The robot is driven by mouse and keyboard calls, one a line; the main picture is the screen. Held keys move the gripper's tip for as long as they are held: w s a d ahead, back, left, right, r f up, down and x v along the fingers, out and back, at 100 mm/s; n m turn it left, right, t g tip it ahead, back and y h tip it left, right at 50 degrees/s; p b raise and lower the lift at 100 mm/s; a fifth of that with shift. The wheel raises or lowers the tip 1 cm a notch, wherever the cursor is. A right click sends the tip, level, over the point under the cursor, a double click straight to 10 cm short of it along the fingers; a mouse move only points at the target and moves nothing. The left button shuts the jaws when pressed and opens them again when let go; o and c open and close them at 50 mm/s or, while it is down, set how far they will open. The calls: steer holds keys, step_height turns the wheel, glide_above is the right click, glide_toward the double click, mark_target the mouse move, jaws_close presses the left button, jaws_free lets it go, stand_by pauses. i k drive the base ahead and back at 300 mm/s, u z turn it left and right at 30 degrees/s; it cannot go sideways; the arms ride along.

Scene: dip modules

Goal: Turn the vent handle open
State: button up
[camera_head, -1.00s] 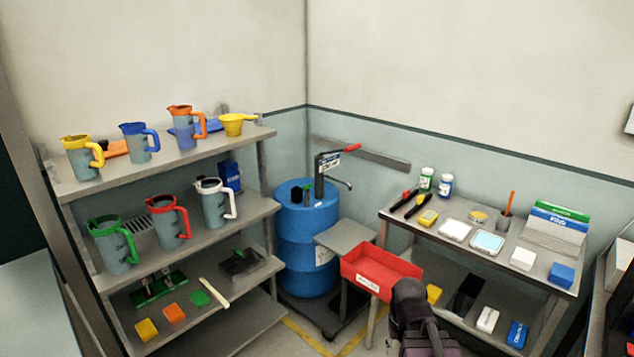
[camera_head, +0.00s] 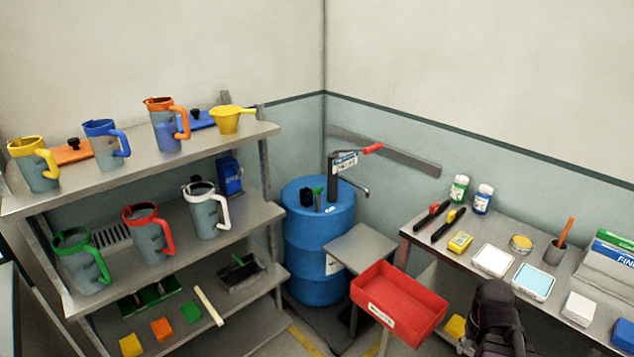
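The blue drum (camera_head: 319,243) stands in the corner. A pump (camera_head: 333,178) with a red lever and a curved spout rises from the back of the drum top. A dark part of my arm (camera_head: 495,315) shows at the bottom right, in front of the bench and well apart from the drum. No gripper fingers show.
A shelf rack (camera_head: 262,132) with several jugs stands left. The space above the drum's front is clear.

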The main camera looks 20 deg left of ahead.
mark_target(317, 192)
steer(key=u, duration=0.45)
steer(key=i, duration=1)
steer(key=u, duration=0.65)
steer(key=k, duration=1.3)
steer(key=z, duration=0.45)
steer(key=i, duration=1)
steer(key=z, duration=0.25)
